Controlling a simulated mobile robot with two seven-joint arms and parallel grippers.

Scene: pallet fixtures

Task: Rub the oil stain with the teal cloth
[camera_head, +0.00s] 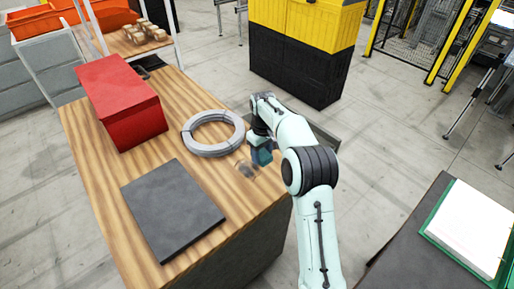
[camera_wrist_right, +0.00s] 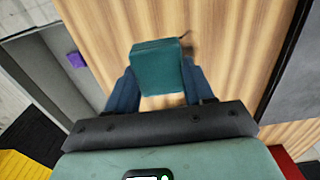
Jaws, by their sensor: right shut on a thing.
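The teal cloth (camera_head: 263,157) is a folded block, also seen in the wrist view (camera_wrist_right: 157,66). My right gripper (camera_head: 257,150) is shut on it, with one blue finger on each side in the wrist view (camera_wrist_right: 160,88). The oil stain (camera_head: 246,170) is a brownish smear on the wooden bench top, just left of and below the cloth in the head view. A small dark streak shows beside the cloth in the wrist view; I cannot tell if it is the stain. Whether the cloth touches the wood is unclear. My left gripper is not in view.
A grey coiled hose (camera_head: 213,133) lies close left of the cloth on the bench (camera_head: 110,196). A dark flat slab (camera_head: 172,209) and a red box (camera_head: 121,103) also sit there. The bench's right edge is near my gripper. A yellow and black crate (camera_head: 300,65) stands behind.

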